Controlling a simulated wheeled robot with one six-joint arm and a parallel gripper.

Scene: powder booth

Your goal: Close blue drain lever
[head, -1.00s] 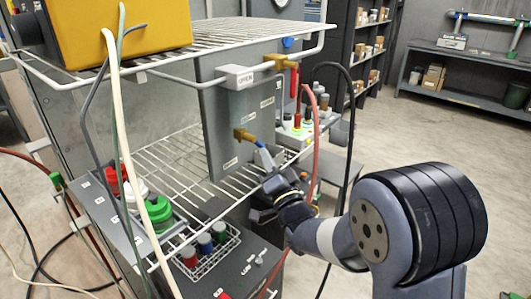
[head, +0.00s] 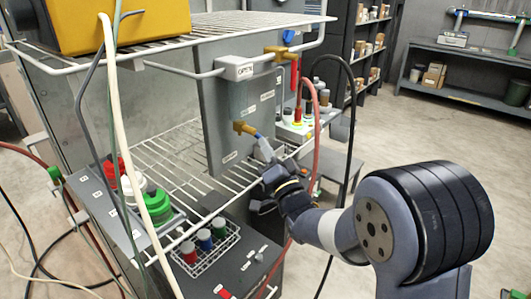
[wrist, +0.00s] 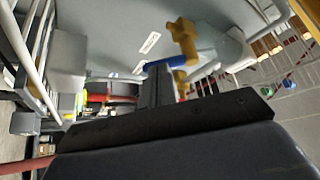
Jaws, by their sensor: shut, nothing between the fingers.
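The grey panel box (head: 228,105) carries a lower brass valve (head: 243,128) with a small blue lever (head: 258,135) pointing down and right. In the wrist view the blue lever (wrist: 165,62) lies across just beyond my fingers, beside the brass valve (wrist: 184,38). My gripper (head: 265,150) is shut and empty, with its fingertips close to the lever's free end. In the wrist view my gripper (wrist: 157,86) partly covers the lever, and I cannot tell whether they touch. A second blue handle (head: 288,36) tops an upper brass valve (head: 275,52).
A wire shelf (head: 160,160) runs under the box. A red hose (head: 318,130) and black hose (head: 352,100) hang close to my arm. A wire basket (head: 212,257) with coloured-capped containers is lower left. Open floor lies to the right.

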